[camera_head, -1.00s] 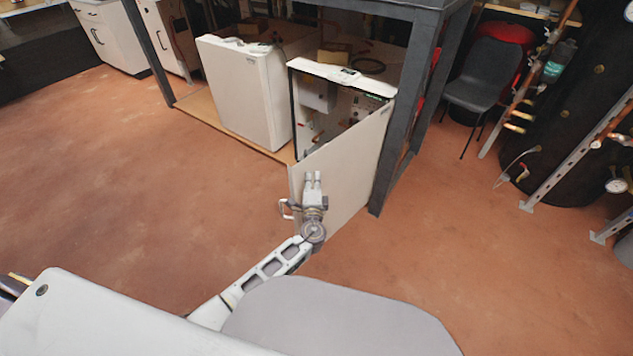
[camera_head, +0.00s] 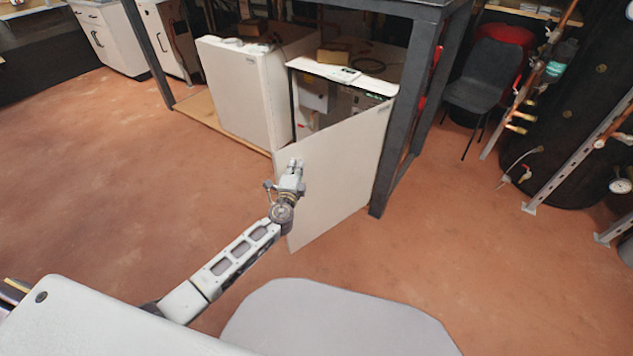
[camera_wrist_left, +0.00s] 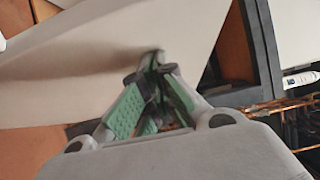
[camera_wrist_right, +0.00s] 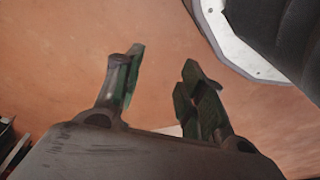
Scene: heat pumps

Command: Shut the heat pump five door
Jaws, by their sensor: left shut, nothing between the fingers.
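The heat pump (camera_head: 343,73) with the open door stands under the grey metal frame; its dark inside with parts shows above the door. Its flat white door (camera_head: 345,175) is swung partly open towards me, hinged on the right. My left gripper (camera_head: 295,164) is shut and empty, with its tips at the door's outer face near the free left edge. In the left wrist view the shut fingertips (camera_wrist_left: 154,62) are close to or against the pale door panel (camera_wrist_left: 120,45); contact is hard to tell. My right gripper (camera_wrist_right: 163,65) is open and empty above the floor.
A closed white heat pump (camera_head: 240,90) stands left of the open one. A grey frame leg (camera_head: 405,120) is right of the door. A dark chair (camera_head: 485,80) and a black tank (camera_head: 580,125) stand further right. The floor (camera_head: 130,170) left and in front is clear.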

